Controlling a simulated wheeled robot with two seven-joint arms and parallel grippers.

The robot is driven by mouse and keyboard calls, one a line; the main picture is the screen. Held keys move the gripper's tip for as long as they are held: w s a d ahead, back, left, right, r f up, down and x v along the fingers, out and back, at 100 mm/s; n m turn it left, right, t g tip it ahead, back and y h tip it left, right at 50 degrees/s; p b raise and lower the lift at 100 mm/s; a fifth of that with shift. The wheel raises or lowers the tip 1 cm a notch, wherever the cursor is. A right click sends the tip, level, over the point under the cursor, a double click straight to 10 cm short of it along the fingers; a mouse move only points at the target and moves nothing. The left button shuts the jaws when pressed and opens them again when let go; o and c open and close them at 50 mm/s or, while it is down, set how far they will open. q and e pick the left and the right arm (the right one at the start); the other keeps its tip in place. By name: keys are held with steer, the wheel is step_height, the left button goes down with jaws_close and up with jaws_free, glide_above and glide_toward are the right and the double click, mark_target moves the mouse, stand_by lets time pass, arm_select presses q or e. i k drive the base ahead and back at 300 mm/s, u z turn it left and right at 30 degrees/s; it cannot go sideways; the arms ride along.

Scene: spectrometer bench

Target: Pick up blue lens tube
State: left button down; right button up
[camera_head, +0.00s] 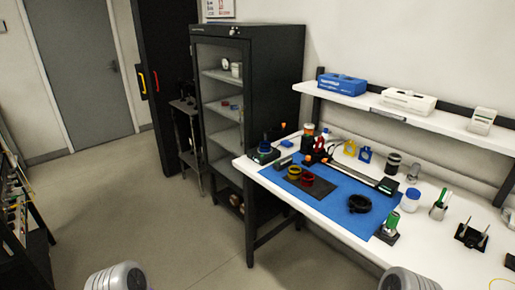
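I cannot single out the blue lens tube with certainty at this size. A dark blue, roughly round piece (265,147) sits on top of a green and dark base (262,157) at the bench's left end. Neither of my grippers is in view; only rounded grey parts of my arms show at the bottom edge, well in front of the bench.
The white bench (342,231) holds yellow and red rings (307,179) on a dark pad, a black ring (359,203), a rail (357,173) and several containers. A shelf (420,116) overhangs the back. A glass-door cabinet (222,105) stands left. Floor (190,235) before the bench is clear.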

mark_target(263, 148)
steer(key=u, duration=0.3)
steer(key=i, duration=0.3)
steer(key=u, duration=0.95)
steer(key=i, duration=0.9)
steer(key=z, duration=0.5)
steer(key=i, duration=0.7)
steer(key=z, duration=0.65)
